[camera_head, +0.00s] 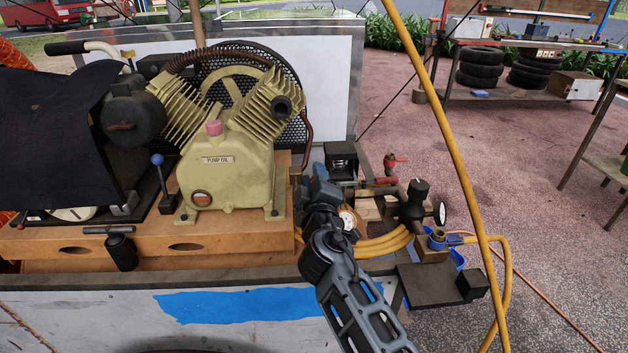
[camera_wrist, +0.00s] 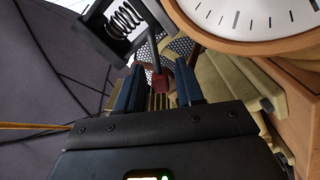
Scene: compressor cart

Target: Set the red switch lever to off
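In the wrist view, the red switch lever (camera_wrist: 159,82) shows as a small red tip on a dark stem, below a black switch box (camera_wrist: 118,20) with a coiled spring inside. My gripper (camera_wrist: 159,88) is open, its two blue fingers apart on either side of the red tip, with a gap on both sides. I cannot tell whether the tip lies between the fingers or beyond them. In the head view, my gripper (camera_head: 318,185) is beside the black switch box (camera_head: 340,158); the lever is hidden there behind my gripper.
A pressure gauge (camera_wrist: 258,15) is close at the upper right of the wrist view. The pump (camera_head: 225,160) stands left of my gripper. Red valve handles (camera_head: 394,161), a black fitting (camera_head: 417,200) and a yellow hose (camera_head: 455,130) crowd the right side.

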